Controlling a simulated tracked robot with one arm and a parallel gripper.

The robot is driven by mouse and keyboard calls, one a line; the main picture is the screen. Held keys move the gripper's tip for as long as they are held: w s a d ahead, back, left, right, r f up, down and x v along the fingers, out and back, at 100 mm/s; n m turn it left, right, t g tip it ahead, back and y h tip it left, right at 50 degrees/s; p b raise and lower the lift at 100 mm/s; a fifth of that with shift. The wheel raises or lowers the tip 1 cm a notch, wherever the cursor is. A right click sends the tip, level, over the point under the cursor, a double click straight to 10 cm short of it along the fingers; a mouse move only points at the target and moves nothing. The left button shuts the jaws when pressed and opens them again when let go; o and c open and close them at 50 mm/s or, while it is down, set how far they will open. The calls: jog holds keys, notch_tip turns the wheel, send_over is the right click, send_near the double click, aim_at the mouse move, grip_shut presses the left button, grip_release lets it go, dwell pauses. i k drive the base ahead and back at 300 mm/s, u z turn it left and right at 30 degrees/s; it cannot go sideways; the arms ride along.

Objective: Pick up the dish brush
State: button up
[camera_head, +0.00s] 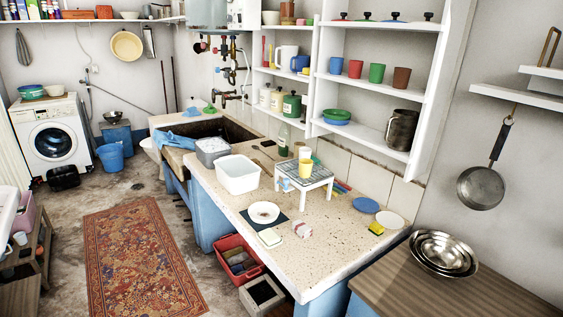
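I cannot make out the dish brush for certain at this size. Some thin brownish items (262,165) lie on the stone counter (330,240) behind the white basin, too small to identify. Slim coloured items (341,187) lie to the right of the small white stand, partly hidden by it. My gripper does not show in this view, so its state is not visible.
Steel bowls (443,253) stand right. A rug (142,258) covers open floor.

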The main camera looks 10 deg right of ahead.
aim_at(256, 161)
jog(key=z, duration=0.25)
jog(key=i, duration=1.75)
jog(key=u, duration=0.05)
